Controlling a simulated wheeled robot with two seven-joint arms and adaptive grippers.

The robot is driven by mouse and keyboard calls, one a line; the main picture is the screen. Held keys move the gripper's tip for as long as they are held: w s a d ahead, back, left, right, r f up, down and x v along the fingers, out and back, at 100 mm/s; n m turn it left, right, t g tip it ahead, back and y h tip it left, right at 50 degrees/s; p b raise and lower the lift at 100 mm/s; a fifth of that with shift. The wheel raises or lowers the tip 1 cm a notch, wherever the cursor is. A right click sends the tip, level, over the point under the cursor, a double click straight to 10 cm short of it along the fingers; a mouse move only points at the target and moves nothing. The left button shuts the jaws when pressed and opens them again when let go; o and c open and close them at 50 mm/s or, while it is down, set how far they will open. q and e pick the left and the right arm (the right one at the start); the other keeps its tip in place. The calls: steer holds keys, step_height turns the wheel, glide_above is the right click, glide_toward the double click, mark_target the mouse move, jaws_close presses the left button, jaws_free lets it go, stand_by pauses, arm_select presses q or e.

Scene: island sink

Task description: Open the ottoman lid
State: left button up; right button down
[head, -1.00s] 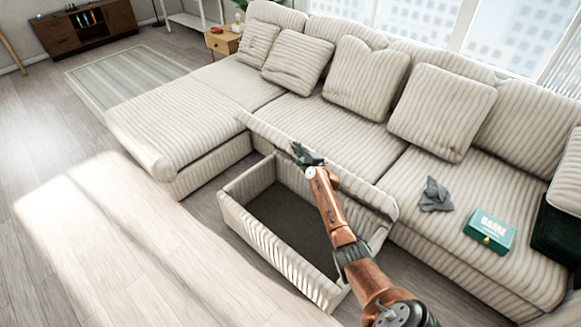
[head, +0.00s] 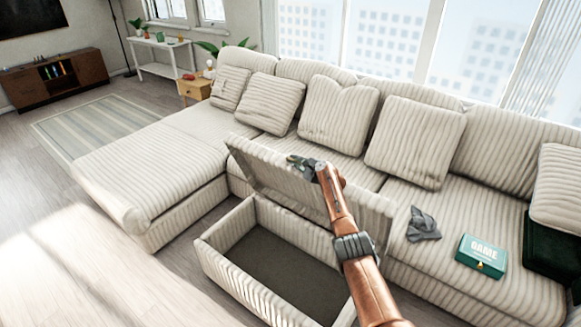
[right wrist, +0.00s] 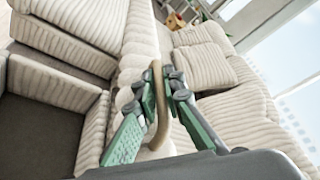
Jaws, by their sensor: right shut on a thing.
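The ottoman (head: 225,275) is a striped cream box in front of the sofa. Its dark interior is exposed and looks empty. The ottoman lid (head: 260,170) is raised steeply along the side of the box nearest the sofa. My right gripper (head: 300,163) is at the lid's upper part. In the right wrist view, its green-padded fingers (right wrist: 158,112) are shut on a tan loop handle (right wrist: 158,85) at the lid (right wrist: 130,65). The arm hides part of the lid and box. My left gripper is not in view.
The striped sofa (head: 385,200) with several cushions stands right behind the lid. A grey cloth (head: 422,224) and a teal game box (head: 481,256) lie on its seat. A dark green item (head: 550,245) is at the right. The wooden floor at left is clear.

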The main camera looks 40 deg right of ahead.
steer(key=shift+d, duration=0.2)
stand_by(0.3)
steer(key=c, duration=2)
jaws_free()
steer(key=shift+s+r, duration=0.1)
steer(key=shift+s, duration=0.55)
steer(key=v, duration=1)
steer(key=shift+s+r, duration=0.15)
steer(key=shift+s, duration=0.15)
